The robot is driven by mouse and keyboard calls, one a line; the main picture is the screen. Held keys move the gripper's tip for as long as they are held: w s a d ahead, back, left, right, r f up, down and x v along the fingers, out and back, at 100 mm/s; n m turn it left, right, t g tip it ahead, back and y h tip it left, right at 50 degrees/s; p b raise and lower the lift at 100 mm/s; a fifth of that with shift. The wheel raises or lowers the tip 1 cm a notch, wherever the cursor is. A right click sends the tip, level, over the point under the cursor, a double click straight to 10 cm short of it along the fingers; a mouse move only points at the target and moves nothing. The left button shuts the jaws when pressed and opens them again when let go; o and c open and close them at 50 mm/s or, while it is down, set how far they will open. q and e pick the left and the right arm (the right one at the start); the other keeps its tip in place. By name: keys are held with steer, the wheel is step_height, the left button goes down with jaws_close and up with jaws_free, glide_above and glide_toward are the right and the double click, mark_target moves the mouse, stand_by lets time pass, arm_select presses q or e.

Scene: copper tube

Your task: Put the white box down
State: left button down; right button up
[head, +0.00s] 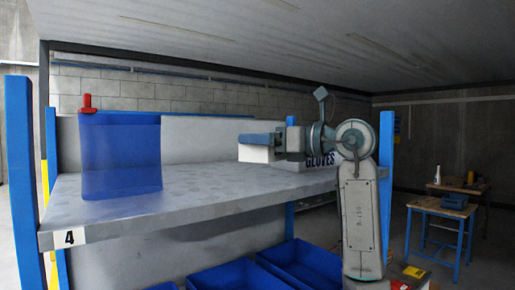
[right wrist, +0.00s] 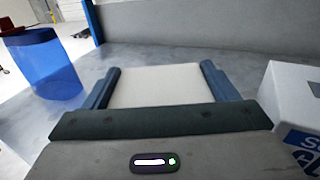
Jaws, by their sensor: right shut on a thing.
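The white box (head: 254,154) is held in my right gripper (head: 258,140), over the upper grey shelf (head: 200,197). In the right wrist view the same white box (right wrist: 157,86) fills the space between the two blue-grey fingers of the right gripper (right wrist: 160,88), which touch its sides. From these views I cannot tell whether its underside touches the shelf. My left gripper is in neither view.
A white box lettered GLOVES (head: 320,162) is partly behind my right arm. Blue bins (head: 230,276) sit below. The shelf's middle is clear.

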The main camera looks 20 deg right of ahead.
mark_target(262, 155)
steer(key=shift+w+a, duration=0.15)
steer(key=shift+w, duration=0.05)
steer(key=shift+w+a+f+p, duration=0.2)
steer(key=shift+f+p, duration=0.2)
steer(key=shift+f, duration=0.25)
steer(key=shift+w+a+f+p, duration=0.15)
steer(key=shift+f+p, duration=0.2)
steer(key=shift+f, duration=0.25)
steer(key=shift+d+f, duration=0.2)
steer(key=shift+f, duration=0.5)
steer(key=o, duration=1.1)
steer(key=shift+o, duration=0.2)
steer(key=shift+s+r, duration=0.1)
steer(key=shift+r, duration=0.1)
steer(key=shift+s+d+f, duration=0.15)
steer(key=shift+s+d, duration=0.05)
steer(key=shift+d, duration=0.05)
steer(key=b+v, duration=0.3)
steer(key=v, duration=0.7)
steer(key=shift+b, duration=0.4)
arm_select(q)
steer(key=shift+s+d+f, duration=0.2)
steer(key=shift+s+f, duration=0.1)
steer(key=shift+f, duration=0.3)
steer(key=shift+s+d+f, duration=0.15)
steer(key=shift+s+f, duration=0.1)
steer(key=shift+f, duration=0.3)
arm_select(e)
steer(key=shift+s+d, duration=0.45)
steer(key=shift+s, duration=0.1)
